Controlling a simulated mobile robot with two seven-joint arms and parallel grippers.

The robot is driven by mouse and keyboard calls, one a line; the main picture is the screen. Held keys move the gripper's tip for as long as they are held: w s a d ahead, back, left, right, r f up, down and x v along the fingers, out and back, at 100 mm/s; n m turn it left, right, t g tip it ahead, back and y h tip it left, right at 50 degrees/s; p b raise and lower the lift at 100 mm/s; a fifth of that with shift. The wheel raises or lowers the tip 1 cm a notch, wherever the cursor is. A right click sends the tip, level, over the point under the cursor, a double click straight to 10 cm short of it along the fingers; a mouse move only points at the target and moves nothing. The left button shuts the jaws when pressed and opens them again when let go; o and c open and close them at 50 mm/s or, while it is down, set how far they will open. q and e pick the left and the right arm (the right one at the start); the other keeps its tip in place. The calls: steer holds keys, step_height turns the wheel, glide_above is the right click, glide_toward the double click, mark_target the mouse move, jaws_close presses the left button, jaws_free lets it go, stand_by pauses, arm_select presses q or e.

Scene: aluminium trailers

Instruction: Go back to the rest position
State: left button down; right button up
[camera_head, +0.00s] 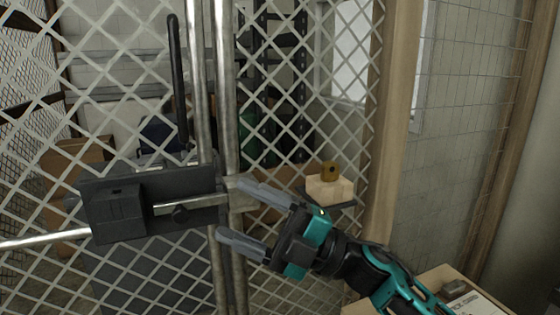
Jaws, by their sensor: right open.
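My right gripper (231,209) comes in from the lower right. The fingertips are near the right end of a dark latch box (118,212) with a metal bolt (188,203) on the mesh gate (215,110). I cannot tell whether the fingers touch the gate or the bolt. My left gripper is not in the picture.
Wire mesh fills most of the view, with a wooden post (387,140) to its right. Behind the mesh are shelves and a pale block with a brown piece (330,172) on it.

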steer(key=w+d+f+m+t+h+p, duration=0.1)
steer(key=d+f+m+t+h, duration=0.65)
steer(key=f+m, duration=0.35)
steer(key=d+f+m+t+h+p, duration=0.1)
steer(key=d+f+m+t+h, duration=0.65)
steer(key=m, duration=0.55)
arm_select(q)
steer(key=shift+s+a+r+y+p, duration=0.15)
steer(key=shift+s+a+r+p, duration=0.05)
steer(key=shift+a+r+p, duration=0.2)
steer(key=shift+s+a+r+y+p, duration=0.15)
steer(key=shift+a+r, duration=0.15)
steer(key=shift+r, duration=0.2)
arm_select(e)
steer(key=s+d+f+m+g+h, duration=0.3)
steer(key=s+f, duration=0.4)
steer(key=f, duration=0.2)
steer(key=s+d+f+m+g+h, duration=0.3)
steer(key=s+d+f, duration=0.1)
steer(key=s+f, duration=0.4)
steer(key=shift+s+f, duration=0.15)
steer(key=shift+f, duration=0.75)
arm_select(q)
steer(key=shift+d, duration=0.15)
arm_select(e)
steer(key=shift+d, duration=0.1)
